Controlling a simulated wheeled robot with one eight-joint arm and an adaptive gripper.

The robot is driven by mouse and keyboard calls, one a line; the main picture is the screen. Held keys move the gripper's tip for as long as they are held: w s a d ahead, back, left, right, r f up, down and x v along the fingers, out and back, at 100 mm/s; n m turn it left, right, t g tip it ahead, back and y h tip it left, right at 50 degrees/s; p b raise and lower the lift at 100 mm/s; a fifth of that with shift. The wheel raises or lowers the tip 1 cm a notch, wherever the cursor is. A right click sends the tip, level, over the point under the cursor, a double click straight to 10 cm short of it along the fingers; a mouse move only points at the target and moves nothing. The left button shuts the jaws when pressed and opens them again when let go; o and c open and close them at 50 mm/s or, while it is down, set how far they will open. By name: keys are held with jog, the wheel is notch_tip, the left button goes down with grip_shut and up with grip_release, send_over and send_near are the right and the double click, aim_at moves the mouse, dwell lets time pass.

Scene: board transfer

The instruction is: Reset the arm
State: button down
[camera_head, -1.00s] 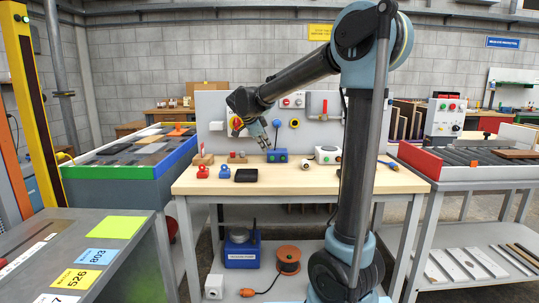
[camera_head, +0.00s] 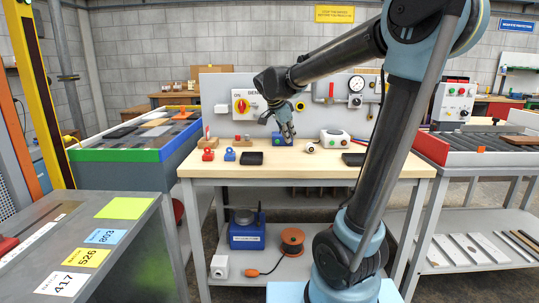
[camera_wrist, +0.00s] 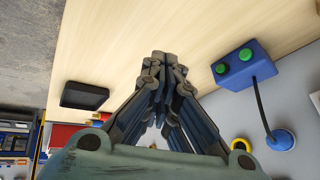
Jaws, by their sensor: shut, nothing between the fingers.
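My gripper (camera_head: 288,131) is over the back part of the wooden workbench (camera_head: 300,171), in front of the grey panel. In the wrist view my gripper (camera_wrist: 162,62) has its fingers together with nothing between them. A blue box with green buttons (camera_wrist: 238,66) lies beside the fingers; in the head view this blue box (camera_head: 279,140) is partly hidden behind the gripper. My arm is bent, its forearm reaching left and down from the raised elbow.
On the bench are a black tray (camera_head: 251,158), a red padlock (camera_head: 208,154), a blue padlock (camera_head: 230,154) and a white device (camera_head: 335,137). The panel carries a red and yellow switch (camera_head: 242,106) and a gauge (camera_head: 356,84). A grey cabinet (camera_head: 120,250) stands front left.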

jog(key=s+d+f+n, duration=0.1)
jog(key=s+d, duration=0.1)
jog(key=s+d+f+n, duration=0.1)
jog(key=s+d, duration=0.1)
jog(key=s, duration=0.1)
jog(key=s+d+f+n, duration=0.1)
jog(key=s+d, duration=0.1)
jog(key=s, duration=0.1)
jog(key=shift+f+g+y, duration=0.3)
jog(key=shift+g+y, duration=0.1)
jog(key=s+d+f+n+y, duration=0.1)
jog(key=s+d+f+n, duration=0.1)
jog(key=s+f+n, duration=0.3)
jog(key=s+d+f+n+g+y, duration=0.1)
jog(key=s+f+n, duration=0.4)
jog(key=s+f, duration=0.7)
jog(key=s+d+y, duration=0.1)
jog(key=s+d, duration=0.1)
jog(key=s, duration=0.2)
jog(key=shift+s+n, duration=0.4)
jog(key=shift+d, duration=0.1)
jog(key=shift+w+f, duration=0.15)
jog(key=shift+w, duration=0.3)
